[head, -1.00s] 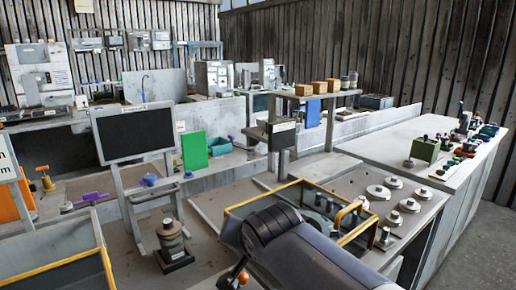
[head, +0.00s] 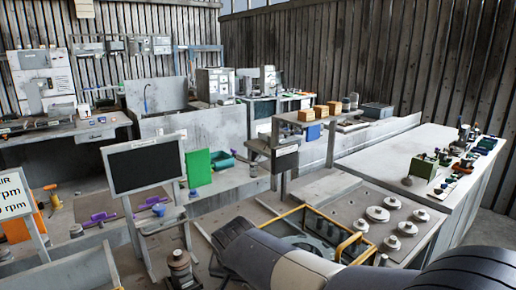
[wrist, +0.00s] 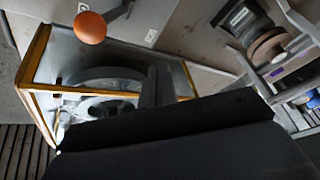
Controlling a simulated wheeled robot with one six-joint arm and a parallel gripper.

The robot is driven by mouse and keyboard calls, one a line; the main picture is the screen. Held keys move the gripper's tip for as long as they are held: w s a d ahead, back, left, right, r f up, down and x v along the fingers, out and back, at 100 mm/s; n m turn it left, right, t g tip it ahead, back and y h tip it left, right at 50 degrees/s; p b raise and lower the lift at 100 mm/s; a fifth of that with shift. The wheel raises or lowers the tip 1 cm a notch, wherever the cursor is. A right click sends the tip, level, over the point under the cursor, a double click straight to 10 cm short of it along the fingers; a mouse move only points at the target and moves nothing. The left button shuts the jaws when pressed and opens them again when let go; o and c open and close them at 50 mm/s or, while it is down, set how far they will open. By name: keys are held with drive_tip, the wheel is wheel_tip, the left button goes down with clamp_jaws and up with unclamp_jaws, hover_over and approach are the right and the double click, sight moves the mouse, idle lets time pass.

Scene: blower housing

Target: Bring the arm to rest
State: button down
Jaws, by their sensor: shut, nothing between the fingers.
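My arm (head: 290,265) crosses the lower right of the head view, in front of the yellow-edged blower housing (head: 356,240). My gripper's end is hidden there. In the wrist view my gripper (wrist: 156,84) shows as a dark block with a narrow grey tip pointing up; it is shut and holds nothing. The housing (wrist: 110,52) lies beyond the tip, its round scroll partly covered by the gripper. I cannot tell the gap between them.
An orange ball knob (wrist: 90,27) is close to the housing in the wrist view. Several metal discs (head: 378,214) lie on the bench right of the housing. A black screen on a stand (head: 143,163) and a dark cylindrical part (head: 180,268) stand left of my arm.

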drive_tip(key=shift+a+g+h+p, duration=0.15)
drive_tip(key=shift+g+h+p, duration=0.2)
drive_tip(key=shift+p, duration=0.35)
drive_tip(key=shift+f, duration=0.15)
drive_tip(key=shift+f+b, duration=0.1)
drive_tip(key=shift+b, duration=0.65)
